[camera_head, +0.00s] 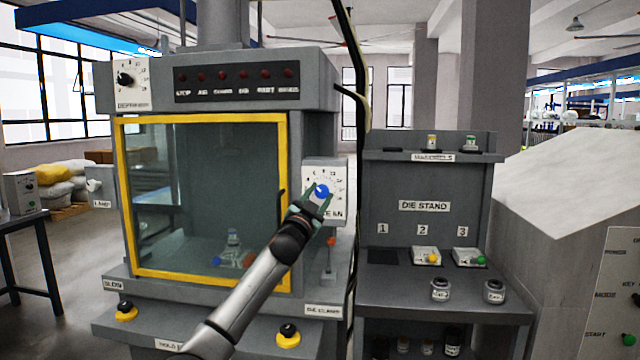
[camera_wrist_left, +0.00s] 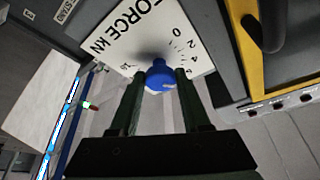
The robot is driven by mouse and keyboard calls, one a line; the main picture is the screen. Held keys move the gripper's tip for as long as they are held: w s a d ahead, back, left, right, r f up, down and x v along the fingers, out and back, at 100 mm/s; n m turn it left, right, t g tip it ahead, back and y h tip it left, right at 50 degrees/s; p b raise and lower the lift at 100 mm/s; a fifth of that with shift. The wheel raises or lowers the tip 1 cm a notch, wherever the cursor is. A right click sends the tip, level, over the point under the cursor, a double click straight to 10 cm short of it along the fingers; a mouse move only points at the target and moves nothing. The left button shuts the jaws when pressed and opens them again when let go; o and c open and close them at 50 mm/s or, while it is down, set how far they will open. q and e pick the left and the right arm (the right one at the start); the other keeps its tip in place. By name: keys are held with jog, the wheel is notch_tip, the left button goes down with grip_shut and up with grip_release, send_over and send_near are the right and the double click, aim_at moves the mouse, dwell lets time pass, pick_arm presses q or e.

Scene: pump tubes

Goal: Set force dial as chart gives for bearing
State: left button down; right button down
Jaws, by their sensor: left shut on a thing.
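The force dial is a blue knob (camera_head: 322,190) on a white plate (camera_head: 338,172) on the right side of the press; its plate reads "FORCE kN" in the left wrist view (camera_wrist_left: 122,45). My left gripper (camera_head: 318,200) is at the dial, its two dark fingers on either side of the blue knob (camera_wrist_left: 160,76), shut on it. Numbers such as 0, 2 and 4 show around the knob, but its pointer setting cannot be read. No chart is readable in these views. My right gripper is not in view.
The press has a yellow-framed glass door (camera_head: 205,200) and a row of red lamps (camera_head: 235,76). A die stand (camera_head: 425,206) with numbered places stands at the right. Black-and-yellow buttons (camera_head: 288,334) sit on the press's front ledge.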

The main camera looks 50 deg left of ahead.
pick_arm(q)
jog(key=m+h+p, duration=0.1)
jog(key=m+p, duration=0.1)
jog(key=m+h+p, duration=0.1)
jog(key=m, duration=0.1)
jog(key=m+p, duration=0.2)
jog(key=shift+s+a+r+h+p, duration=0.1)
jog(key=shift+r+h+p, duration=0.2)
jog(key=shift+r+h, duration=0.1)
jog(key=m+h+p, duration=0.1)
jog(key=m+p, duration=0.2)
jog(key=shift+f+m+g+p, duration=0.15)
jog(key=shift+m+g+p, duration=0.15)
jog(key=shift+m+p, duration=0.5)
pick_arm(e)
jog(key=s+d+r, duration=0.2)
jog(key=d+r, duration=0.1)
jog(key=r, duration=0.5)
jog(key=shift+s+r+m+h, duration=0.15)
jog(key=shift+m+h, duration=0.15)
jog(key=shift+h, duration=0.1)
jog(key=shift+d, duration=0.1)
pick_arm(q)
jog(key=shift+c, duration=1.9)
grip_release()
jog(key=shift+s, duration=0.1)
